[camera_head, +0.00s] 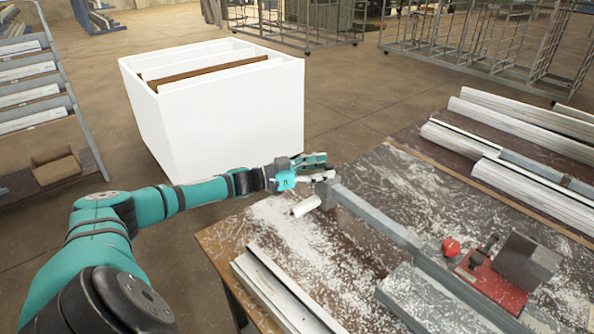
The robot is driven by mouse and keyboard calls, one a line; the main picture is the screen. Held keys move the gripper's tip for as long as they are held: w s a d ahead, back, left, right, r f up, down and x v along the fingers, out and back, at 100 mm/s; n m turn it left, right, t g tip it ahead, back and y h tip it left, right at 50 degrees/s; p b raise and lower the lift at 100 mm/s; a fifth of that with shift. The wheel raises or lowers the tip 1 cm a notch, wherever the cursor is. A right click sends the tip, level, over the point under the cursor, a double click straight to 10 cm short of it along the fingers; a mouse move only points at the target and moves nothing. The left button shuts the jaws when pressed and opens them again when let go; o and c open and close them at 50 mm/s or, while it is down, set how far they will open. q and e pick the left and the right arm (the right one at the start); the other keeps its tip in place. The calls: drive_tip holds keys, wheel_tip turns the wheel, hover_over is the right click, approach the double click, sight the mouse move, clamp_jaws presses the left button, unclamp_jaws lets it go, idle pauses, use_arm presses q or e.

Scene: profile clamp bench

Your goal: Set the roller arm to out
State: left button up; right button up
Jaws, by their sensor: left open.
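My left gripper (322,168) reaches in from the left at the far edge of the bench. It is open, with its fingers pointing right and nothing visible between them. What looks like the roller arm, a short white roller (306,206) by a grey end block (327,194), sits just below the fingers at the far end of a long grey rail (378,222). The gripper is close to the block; I cannot tell whether they touch. The roller points to the lower left over the bench (285,232). My right gripper is out of view.
A red clamp base (490,282) with a red knob (451,247) and a dark block (528,258) stands at the right. White profiles lie at the back right (530,190) and front (275,285). A white bin (225,120) stands beyond the arm. Shavings litter the bench.

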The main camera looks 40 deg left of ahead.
use_arm(q)
drive_tip(key=v, duration=1)
drive_tip(key=shift+f, duration=0.1)
idle(0.4)
